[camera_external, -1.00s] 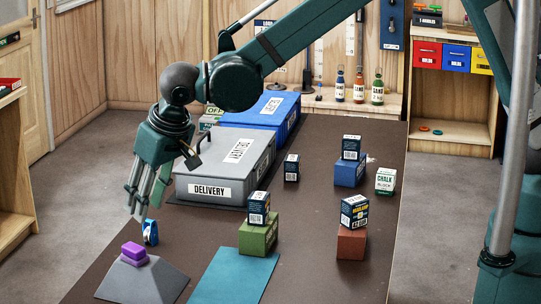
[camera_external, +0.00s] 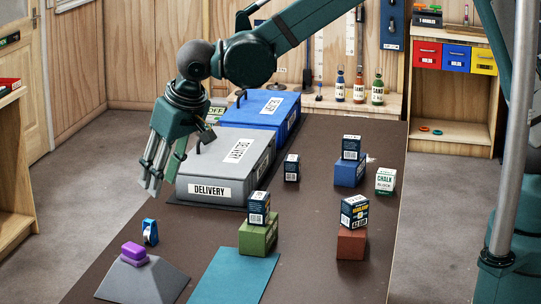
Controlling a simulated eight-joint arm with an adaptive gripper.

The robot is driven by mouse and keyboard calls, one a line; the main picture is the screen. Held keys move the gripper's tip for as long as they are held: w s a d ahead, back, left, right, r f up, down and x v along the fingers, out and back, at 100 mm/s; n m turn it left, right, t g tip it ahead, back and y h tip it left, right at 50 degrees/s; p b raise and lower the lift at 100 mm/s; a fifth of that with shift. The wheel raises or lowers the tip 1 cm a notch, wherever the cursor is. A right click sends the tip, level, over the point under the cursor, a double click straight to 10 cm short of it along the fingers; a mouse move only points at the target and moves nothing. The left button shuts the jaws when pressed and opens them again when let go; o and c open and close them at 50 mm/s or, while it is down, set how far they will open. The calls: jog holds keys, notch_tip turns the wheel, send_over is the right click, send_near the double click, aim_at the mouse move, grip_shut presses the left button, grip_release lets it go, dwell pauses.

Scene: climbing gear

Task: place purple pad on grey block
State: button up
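The purple pad (camera_external: 133,252) rests on top of the grey block (camera_external: 156,283), a sloped-sided piece at the front left of the dark table. The pad looks like two stacked purple layers, the upper one smaller. My gripper (camera_external: 152,182) hangs above and behind the pad, clear of it, just left of the grey delivery box. Its fingers point down; nothing is visibly held. The gap between the fingertips is too unclear to judge.
A grey delivery box (camera_external: 222,190) is right of my gripper, with a blue box (camera_external: 292,118) behind. A green block (camera_external: 259,237) carries a small dark box (camera_external: 259,208). A teal mat (camera_external: 230,276) lies in front.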

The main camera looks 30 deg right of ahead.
jog(key=w+d+r, duration=0.3)
jog(key=d, duration=0.4)
jog(key=w+d+r, duration=0.3)
jog(key=d, duration=0.4)
jog(key=w+d+r, duration=0.3)
jog(key=d, duration=0.4)
jog(key=d+r+m+t, duration=0.1)
jog(key=d+r, duration=0.1)
jog(key=d, duration=0.8)
jog(key=d+r+m, duration=0.1)
jog(key=d+r, duration=0.2)
jog(key=d, duration=0.8)
jog(key=s+d+m+t, duration=0.1)
jog(key=s+d, duration=0.2)
jog(key=d, duration=0.7)
jog(key=s+d, duration=0.2)
jog(key=d, duration=0.8)
jog(key=s+d+f+m+t+h, duration=0.1)
jog(key=s+d+f, duration=0.2)
jog(key=s+d, duration=0.7)
jog(key=d, duration=0.4)
jog(key=shift+s+f+h, duration=0.2)
jog(key=shift+s+h, duration=0.2)
